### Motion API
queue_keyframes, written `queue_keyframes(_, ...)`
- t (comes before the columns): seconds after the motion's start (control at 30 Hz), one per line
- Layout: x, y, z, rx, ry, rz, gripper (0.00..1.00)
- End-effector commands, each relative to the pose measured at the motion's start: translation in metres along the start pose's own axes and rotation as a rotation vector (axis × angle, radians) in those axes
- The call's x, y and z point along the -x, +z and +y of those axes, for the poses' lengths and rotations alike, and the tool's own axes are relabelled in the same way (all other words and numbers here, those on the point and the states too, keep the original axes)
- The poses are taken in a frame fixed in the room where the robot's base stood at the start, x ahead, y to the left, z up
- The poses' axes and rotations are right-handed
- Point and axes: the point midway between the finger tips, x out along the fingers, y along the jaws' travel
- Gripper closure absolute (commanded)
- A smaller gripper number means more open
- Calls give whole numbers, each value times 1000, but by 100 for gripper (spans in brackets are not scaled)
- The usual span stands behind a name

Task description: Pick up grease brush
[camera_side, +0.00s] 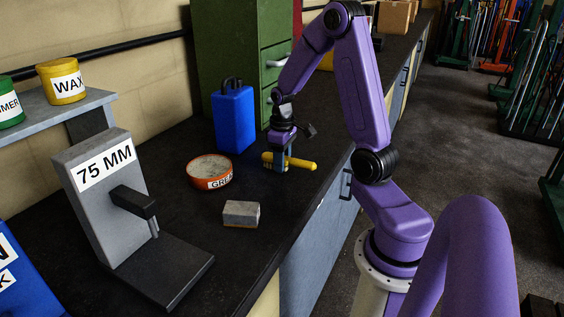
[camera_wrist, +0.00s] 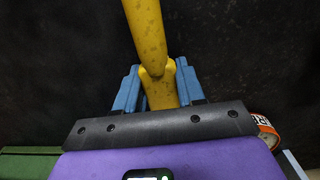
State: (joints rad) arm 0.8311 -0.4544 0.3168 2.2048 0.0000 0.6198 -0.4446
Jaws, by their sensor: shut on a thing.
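The grease brush (camera_side: 300,164) shows as a yellow handle lying level at the bench top in the side view. It also shows as a yellow bar (camera_wrist: 144,30) running up from between the fingers in the wrist view. My gripper (camera_side: 279,162) points down over the brush, with its blue fingers (camera_wrist: 158,88) on either side of the handle and shut on it. Part of the brush is hidden behind the fingers, and I cannot make out bristles. I cannot tell whether the brush touches the bench.
An orange tin labelled GREA (camera_side: 209,182) stands left of my gripper. A grey block (camera_side: 241,221), a blue can (camera_side: 235,118) and a green drawer cabinet (camera_side: 232,60) are nearby. A grey 75 MM stand (camera_side: 88,205) is at the left. Bare bench (camera_side: 290,200) lies in front of the brush.

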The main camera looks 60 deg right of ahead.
Motion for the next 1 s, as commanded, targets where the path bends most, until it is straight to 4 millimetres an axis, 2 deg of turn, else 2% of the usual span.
queue_keyframes(0.27, 32, 1, -1, 0, 3, 6, 100)
queue_keyframes(0.67, 91, 45, -30, 0, 3, 7, 100)
queue_keyframes(1.0, 114, 90, -60, 1, 2, 6, 100)
